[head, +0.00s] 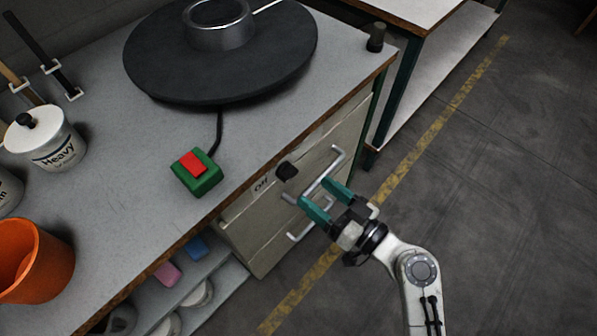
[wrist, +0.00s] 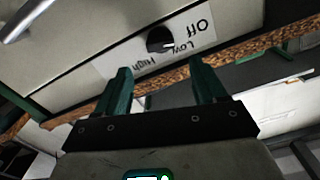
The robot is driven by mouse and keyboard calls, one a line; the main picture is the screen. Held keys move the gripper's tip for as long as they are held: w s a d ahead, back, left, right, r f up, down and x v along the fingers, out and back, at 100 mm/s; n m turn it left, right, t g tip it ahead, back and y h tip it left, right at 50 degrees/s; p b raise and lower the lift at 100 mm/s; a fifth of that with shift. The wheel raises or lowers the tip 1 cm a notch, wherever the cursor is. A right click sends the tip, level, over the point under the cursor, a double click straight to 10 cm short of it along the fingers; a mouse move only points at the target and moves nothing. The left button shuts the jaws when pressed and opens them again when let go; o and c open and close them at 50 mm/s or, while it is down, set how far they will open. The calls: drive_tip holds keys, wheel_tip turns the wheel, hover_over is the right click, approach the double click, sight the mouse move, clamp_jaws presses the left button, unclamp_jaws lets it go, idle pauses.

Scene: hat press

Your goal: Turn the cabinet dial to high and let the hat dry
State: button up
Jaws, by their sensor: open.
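The cabinet (head: 262,228) is a pale drawer unit under the bench top, with metal bar handles. Its black dial (head: 287,171) sits on the front near the top, beside an "Off" label. In the wrist view the dial (wrist: 160,39) shows on a white label reading Off, Low and High. Its white mark appears to point toward the Off and Low side, but the exact setting is hard to read. My gripper (head: 322,195) is open and empty, its green fingers in front of the cabinet, apart from the dial. I cannot make out a hat in either view.
A round black plate with a metal ring (head: 220,50) stands on the bench (head: 110,135). A green box with a red button (head: 195,172), an orange pot (head: 35,262) and a "Heavy" canister (head: 47,140) are also there. Floor at right is clear.

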sight(293, 175)
drive_tip(key=x, duration=0.6)
drive_tip(key=shift+a+p, duration=0.25)
drive_tip(key=shift+p, duration=0.15)
drive_tip(key=shift+c, duration=0.5)
drive_tip(key=c, duration=1)
drive_tip(key=shift+o, duration=0.2)
